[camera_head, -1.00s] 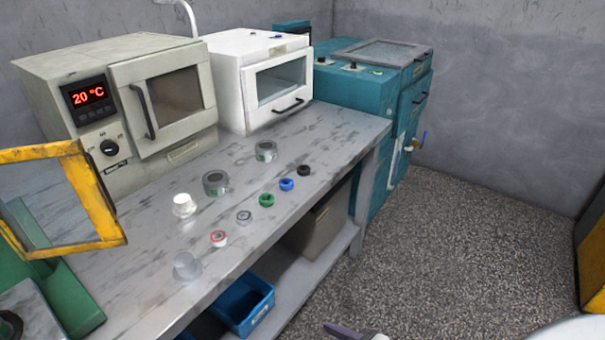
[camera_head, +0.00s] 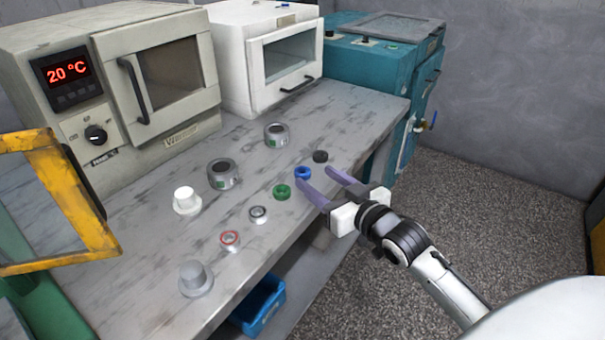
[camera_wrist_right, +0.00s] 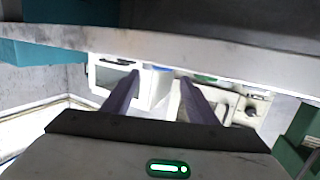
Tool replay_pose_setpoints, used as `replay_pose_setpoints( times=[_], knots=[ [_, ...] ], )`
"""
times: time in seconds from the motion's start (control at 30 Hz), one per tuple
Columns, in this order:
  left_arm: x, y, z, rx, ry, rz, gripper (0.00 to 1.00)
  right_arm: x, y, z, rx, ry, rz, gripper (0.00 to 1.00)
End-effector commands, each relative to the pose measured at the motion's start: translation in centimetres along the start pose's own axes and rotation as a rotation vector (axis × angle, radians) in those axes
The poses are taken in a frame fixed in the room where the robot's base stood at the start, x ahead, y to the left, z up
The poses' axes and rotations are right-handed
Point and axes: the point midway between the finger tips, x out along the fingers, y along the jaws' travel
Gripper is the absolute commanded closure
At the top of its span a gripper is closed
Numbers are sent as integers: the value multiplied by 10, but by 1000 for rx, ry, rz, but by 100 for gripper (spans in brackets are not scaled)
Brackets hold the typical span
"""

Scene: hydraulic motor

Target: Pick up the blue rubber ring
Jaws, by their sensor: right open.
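The blue rubber ring (camera_head: 303,172) lies flat on the grey workbench (camera_head: 350,112), between a green ring (camera_head: 282,191) and a black ring (camera_head: 320,156). My right gripper (camera_head: 314,178) is open and empty at the bench's front edge. Its two purple fingers point toward the row of rings. In the head view the left fingertip appears just in front of the blue ring; whether they touch cannot be told. My left gripper is not in view.
Nearby stand a silver ring (camera_head: 258,214), a red-rimmed ring (camera_head: 229,240), two grey cylinders (camera_head: 224,174) (camera_head: 276,135), a white knobbed part (camera_head: 186,200) and a grey one (camera_head: 195,278). Ovens (camera_head: 120,80) line the back. A blue bin (camera_head: 258,305) sits below.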

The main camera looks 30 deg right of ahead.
Motion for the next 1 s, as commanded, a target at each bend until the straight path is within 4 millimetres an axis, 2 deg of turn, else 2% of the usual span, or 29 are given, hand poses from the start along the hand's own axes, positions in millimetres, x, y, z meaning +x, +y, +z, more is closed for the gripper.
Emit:
replay_pose_setpoints(
  times=[0.1,0.23,0.53,0.57,0.8,1.0],
  knots=[
    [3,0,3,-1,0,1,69,20,-3,6,3,2,0,47],
    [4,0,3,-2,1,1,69,35,-3,5,1,2,-1,47],
    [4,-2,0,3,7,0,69,40,-3,6,0,0,-1,47],
    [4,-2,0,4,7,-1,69,40,-3,6,0,0,-1,50],
    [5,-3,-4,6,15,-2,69,40,-3,6,0,0,-1,91],
    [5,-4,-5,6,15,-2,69,40,-3,5,0,0,-1,91]
  ],
)
